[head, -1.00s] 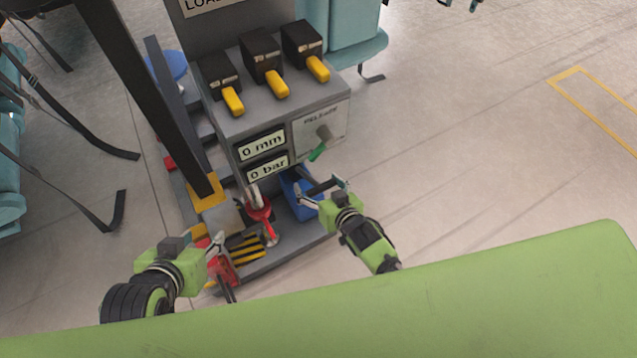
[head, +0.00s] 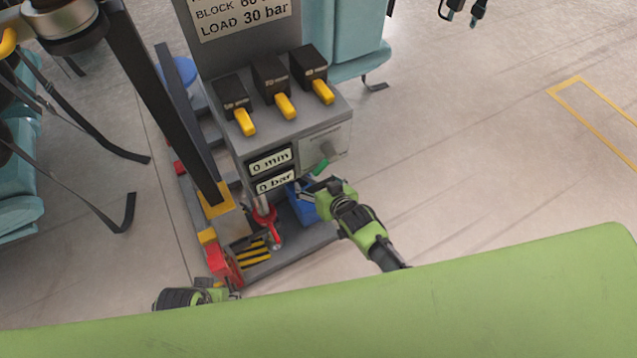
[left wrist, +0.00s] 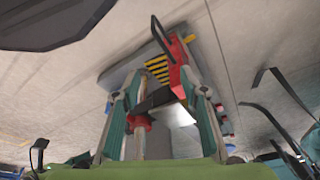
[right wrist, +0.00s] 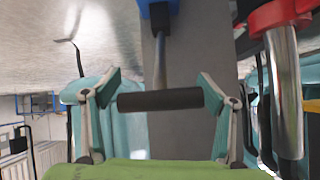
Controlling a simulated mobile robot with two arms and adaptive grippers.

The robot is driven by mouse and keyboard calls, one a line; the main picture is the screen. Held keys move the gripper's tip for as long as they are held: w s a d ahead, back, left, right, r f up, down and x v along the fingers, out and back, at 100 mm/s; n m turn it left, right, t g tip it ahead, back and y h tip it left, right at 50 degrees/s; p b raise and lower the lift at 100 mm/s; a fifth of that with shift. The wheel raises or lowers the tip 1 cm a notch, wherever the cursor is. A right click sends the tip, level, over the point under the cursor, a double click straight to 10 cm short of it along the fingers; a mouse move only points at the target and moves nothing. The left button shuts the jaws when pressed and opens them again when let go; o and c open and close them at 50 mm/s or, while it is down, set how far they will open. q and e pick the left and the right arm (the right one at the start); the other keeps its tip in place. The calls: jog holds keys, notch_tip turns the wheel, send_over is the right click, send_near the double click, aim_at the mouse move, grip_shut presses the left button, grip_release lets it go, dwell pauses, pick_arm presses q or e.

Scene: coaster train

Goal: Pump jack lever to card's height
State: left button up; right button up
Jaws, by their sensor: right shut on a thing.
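The grey jack console carries a card (head: 240,15) reading "BLOCK 60", its unit hidden, and "LOAD 30 bar". Its displays read 0 mm (head: 270,161) and 0 bar (head: 275,181). A blue pump (head: 303,212) stands on the base plate; its lever has a grey shaft and black crossbar handle (right wrist: 160,99). My right gripper (head: 312,193) is shut on this handle, with a finger at each end in the right wrist view. A red jack part (head: 264,215) stands beside the pump. My left gripper (left wrist: 160,105) is open, mostly hidden in the head view behind the green panel.
Several black valves with yellow levers (head: 284,105) top the console. A green-handled release lever (head: 321,166) is on its front. A red item (head: 222,265) lies by black-yellow stripes (head: 255,252). Teal seats flank the console. Floor at right is clear.

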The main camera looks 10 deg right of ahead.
jog(key=shift+o, duration=0.2)
jog(key=shift+w+d+r, duration=0.2)
jog(key=shift+w+r, duration=0.5)
pick_arm(q)
jog(key=shift+s+f+p, duration=0.25)
jog(key=shift+f+p, duration=0.05)
jog(key=shift+f, duration=0.8)
jog(key=shift+s+f+p, duration=0.25)
jog(key=shift+f, duration=0.8)
pick_arm(e)
jog(key=shift+w+a+r, duration=0.2)
jog(key=shift+w+r, duration=0.25)
jog(key=shift+w, duration=0.1)
pick_arm(q)
jog(key=shift+f, duration=0.1)
pick_arm(e)
jog(key=shift+c, duration=0.2)
jog(key=o, duration=1.5)
jog(key=shift+s+f, duration=0.1)
jog(key=shift+f, duration=0.05)
